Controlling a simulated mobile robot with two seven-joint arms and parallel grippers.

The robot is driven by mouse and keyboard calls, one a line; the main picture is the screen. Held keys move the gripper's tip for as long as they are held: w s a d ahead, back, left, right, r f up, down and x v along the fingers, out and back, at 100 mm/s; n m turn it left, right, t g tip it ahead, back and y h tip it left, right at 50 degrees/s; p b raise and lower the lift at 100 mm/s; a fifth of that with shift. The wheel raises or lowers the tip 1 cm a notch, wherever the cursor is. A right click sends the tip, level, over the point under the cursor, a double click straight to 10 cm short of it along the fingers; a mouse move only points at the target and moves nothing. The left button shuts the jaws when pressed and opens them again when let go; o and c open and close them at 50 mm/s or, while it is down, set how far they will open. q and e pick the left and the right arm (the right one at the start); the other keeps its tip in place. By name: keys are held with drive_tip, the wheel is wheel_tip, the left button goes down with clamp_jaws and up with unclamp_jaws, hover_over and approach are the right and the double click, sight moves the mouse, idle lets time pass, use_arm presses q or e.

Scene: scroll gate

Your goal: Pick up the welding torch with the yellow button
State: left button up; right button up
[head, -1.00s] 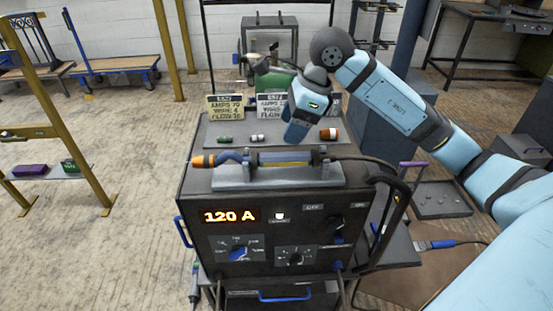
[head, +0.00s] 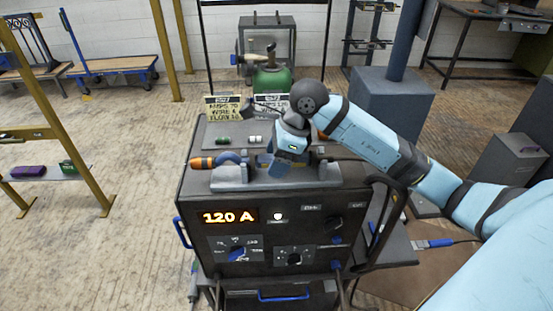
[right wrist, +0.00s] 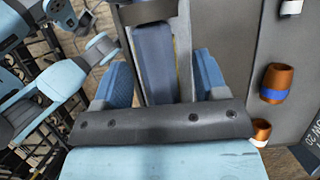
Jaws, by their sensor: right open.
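The welding torch (head: 230,158) lies in a grey cradle (head: 229,179) on top of the welding machine. Its orange nozzle (head: 201,162) points left, and its cable runs off to the right. My right gripper (head: 281,167) is over the middle of the torch, pointing down, and hides most of the handle in the head view. In the right wrist view the blue-grey handle (right wrist: 154,60) lies between the two open blue fingers (right wrist: 158,82), with a narrow yellowish strip along it. I cannot tell whether the fingers touch it. My left gripper is not in view.
The machine front (head: 285,232) shows "120 A" and knobs. Behind the cradle are small green and white cups (head: 255,139) and sign cards (head: 223,107). Two orange pieces (right wrist: 276,84) lie right of the fingers in the wrist view. A dark handle frame (head: 390,215) rises at the machine's right.

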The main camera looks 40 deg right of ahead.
drive_tip(key=shift+f+b, duration=0.25)
drive_tip(key=shift+b, duration=0.15)
idle(0.3)
drive_tip(key=c, duration=1.1)
